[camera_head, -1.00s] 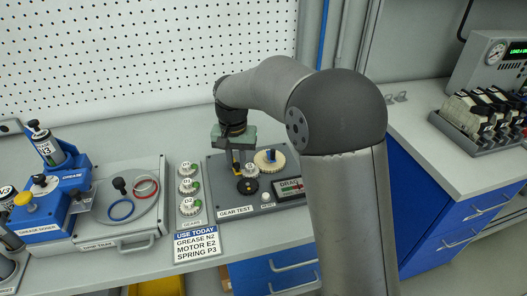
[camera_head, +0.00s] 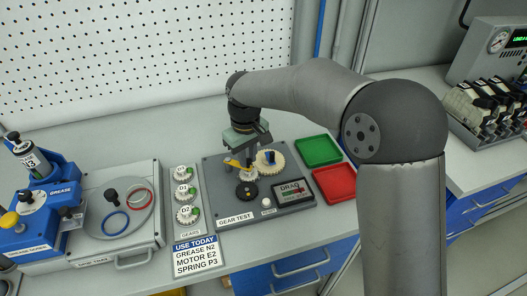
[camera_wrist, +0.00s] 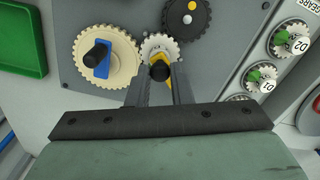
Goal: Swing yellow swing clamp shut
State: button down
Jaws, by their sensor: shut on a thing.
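The yellow swing clamp (camera_head: 233,163) is on the grey gear test board (camera_head: 290,207), by the small pale gear (camera_head: 249,174). My gripper (camera_wrist: 158,82) is shut on the clamp's black knob (camera_wrist: 160,71) in the wrist view, with one finger on each side. A bit of the yellow clamp (camera_wrist: 166,58) shows past the knob, over the small gear (camera_wrist: 159,43). My gripper hides part of the clamp in the head view. I cannot tell whether the clamp is fully seated.
A large cream gear (camera_head: 277,165) with a blue clamp (camera_wrist: 101,68) stands close beside my gripper. A dark gear (camera_head: 246,190) and drag gauge (camera_head: 292,189) are in front. Green (camera_head: 318,150) and red (camera_head: 334,182) trays lie right; a gear rack (camera_head: 185,199) lies left.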

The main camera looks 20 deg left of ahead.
jog(key=shift+w, duration=0.15)
dwell(0.3)
jog(key=c, duration=1.3)
grip_release()
notch_tip(320, 180, up, 18)
jog(key=shift+f, duration=0.25)
